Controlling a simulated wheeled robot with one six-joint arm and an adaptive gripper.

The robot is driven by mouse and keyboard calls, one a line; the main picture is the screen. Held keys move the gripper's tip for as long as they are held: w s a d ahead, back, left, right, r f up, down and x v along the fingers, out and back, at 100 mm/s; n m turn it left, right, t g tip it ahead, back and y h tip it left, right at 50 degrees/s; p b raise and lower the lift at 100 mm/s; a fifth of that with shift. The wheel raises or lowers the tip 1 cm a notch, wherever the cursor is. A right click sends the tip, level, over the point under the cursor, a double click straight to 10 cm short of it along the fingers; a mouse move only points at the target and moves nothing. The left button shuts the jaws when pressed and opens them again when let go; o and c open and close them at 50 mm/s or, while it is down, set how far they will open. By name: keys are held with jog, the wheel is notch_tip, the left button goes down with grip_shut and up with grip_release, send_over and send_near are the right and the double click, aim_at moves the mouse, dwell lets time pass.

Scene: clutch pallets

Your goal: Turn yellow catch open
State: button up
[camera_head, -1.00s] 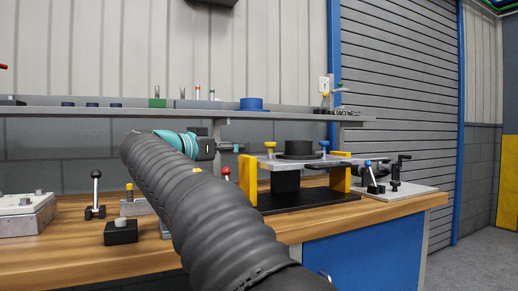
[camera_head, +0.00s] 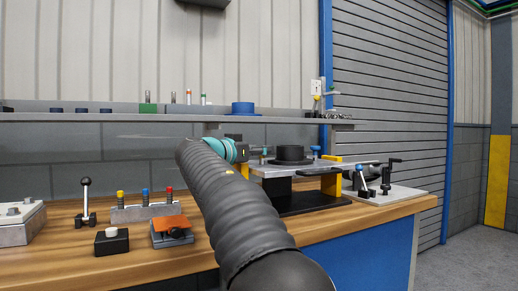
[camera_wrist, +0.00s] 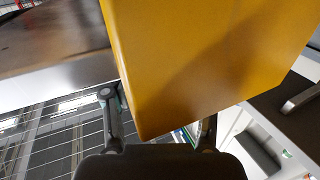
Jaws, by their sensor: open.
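The fixture has a light metal plate (camera_head: 300,169) on yellow uprights, with a black ring (camera_head: 291,154) on top. A blue T-shaped catch (camera_head: 315,151) stands at its right. I cannot make out the yellow catch now; my wrist and gripper cover the plate's left end. My gripper (camera_wrist: 158,118) is open in the wrist view, its two fingers apart. A large yellow block (camera_wrist: 200,60), apparently a fixture upright, fills the view beyond and between the fingers. I cannot tell whether they touch it.
The wooden bench (camera_head: 70,245) carries a black-knobbed lever (camera_head: 86,200), a block with coloured pegs (camera_head: 145,212), a white-button box (camera_head: 112,241) and an orange-topped device (camera_head: 171,228). A clamp stand (camera_head: 385,190) is at the right. A shelf (camera_head: 120,117) runs behind.

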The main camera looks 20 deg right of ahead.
jog(key=shift+d, duration=0.15)
grip_shut()
